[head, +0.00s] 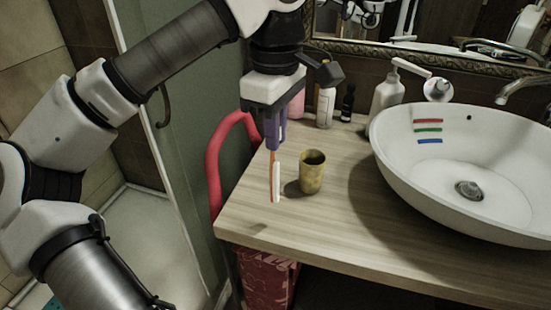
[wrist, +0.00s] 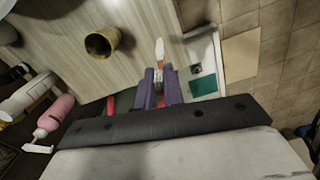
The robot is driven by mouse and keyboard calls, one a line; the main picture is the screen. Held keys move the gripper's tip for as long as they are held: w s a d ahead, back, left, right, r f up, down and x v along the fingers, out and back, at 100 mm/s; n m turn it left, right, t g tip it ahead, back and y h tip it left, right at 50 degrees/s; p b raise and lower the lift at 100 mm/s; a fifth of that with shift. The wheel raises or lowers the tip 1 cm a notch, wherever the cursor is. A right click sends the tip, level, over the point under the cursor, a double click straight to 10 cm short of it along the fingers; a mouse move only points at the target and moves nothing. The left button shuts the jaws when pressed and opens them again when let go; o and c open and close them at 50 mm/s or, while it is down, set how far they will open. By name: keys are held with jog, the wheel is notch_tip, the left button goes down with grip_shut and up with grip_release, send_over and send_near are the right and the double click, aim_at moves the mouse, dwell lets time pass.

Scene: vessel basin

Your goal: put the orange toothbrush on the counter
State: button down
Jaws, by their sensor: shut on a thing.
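The orange toothbrush (head: 276,182) hangs roughly upright below my gripper (head: 276,145), its white end pointing down. My gripper is shut on its upper part, and the fingers hide that part. In the wrist view the toothbrush (wrist: 160,51) sticks out from between the purple fingers of my gripper (wrist: 161,76). The wooden counter (head: 335,215) lies beneath, and the toothbrush shows against its left part. I cannot tell whether the white end touches the counter.
A yellow cup (head: 312,174) stands on the counter just right of the toothbrush. A white basin (head: 400,170) fills the right side. Bottles, among them a white pump bottle (head: 386,96), stand at the back. A red curved rail (head: 214,165) is at the left edge. The front middle counter is clear.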

aim_at(276, 162)
jog(key=shift+f, duration=2.65)
jog(key=shift+f, duration=0.25)
jog(key=c, duration=1.5)
grip_release()
jog(key=shift+r, duration=0.1)
notch_tip(276, 162, up, 12)
jog(key=shift+r, duration=0.2)
